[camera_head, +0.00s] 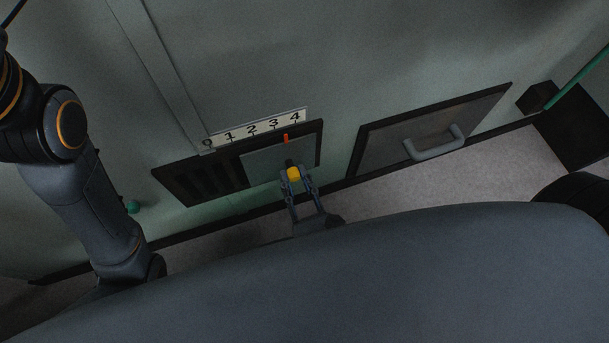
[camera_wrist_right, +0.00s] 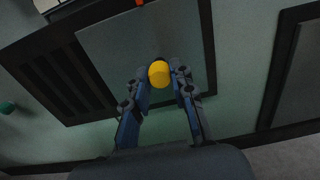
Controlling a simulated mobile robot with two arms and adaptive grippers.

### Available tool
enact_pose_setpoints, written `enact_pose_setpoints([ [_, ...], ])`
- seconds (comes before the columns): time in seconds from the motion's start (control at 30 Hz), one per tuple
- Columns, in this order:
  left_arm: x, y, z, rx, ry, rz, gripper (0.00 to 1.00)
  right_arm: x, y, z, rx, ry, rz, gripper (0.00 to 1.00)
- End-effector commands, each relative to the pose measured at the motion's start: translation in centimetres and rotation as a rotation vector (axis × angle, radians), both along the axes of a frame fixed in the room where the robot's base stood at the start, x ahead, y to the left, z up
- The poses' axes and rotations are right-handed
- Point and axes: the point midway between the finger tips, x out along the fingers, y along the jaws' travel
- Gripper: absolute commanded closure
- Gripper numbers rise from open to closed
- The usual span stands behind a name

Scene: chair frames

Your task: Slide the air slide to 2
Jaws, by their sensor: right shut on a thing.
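The air slide (camera_head: 262,163) is a grey plate in a dark frame on the wall, with dark vent slots (camera_head: 205,178) uncovered to its left. A white scale (camera_head: 255,130) above it reads 0 to 4. The slide's orange pointer (camera_head: 285,138) stands between 3 and 4. My right gripper (camera_head: 298,176) is shut on the yellow knob (camera_head: 293,174) at the slide's lower right. The yellow knob also shows between the fingers in the right wrist view (camera_wrist_right: 159,73). My left arm is at the left; its gripper is not visible.
A dark-framed panel with a grey handle (camera_head: 434,143) is on the wall to the right. A small green knob (camera_head: 132,206) is low on the wall at left. A dark box (camera_head: 580,127) stands at the far right. Grey floor (camera_head: 440,180) lies below the wall.

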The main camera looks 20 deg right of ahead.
Motion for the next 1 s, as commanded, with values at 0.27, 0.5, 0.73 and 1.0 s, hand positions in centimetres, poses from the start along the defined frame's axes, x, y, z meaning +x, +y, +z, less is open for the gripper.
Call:
enact_pose_setpoints([
  [0.27, 0.0, 0.0, 0.0, 0.0, 0.0, 0.0, 0.49, -0.1, 2.1, 0.0, 0.002, 0.0, 0.002, 1.0],
  [0.5, 0.1, 0.0, -0.1, 0.001, 0.002, 0.001, 0.49, -0.2, 3.8, -0.1, 0.002, 0.001, 0.002, 1.0],
  [0.73, -0.1, 0.0, 0.1, 0.002, -0.005, 0.002, 0.49, -0.2, 5.2, 0.0, 0.001, 0.001, 0.002, 1.0],
  [1.0, -0.2, 0.0, 0.2, 0.002, -0.012, 0.003, 0.49, -0.2, 5.1, 0.0, 0.0, 0.001, 0.002, 0.49],
])
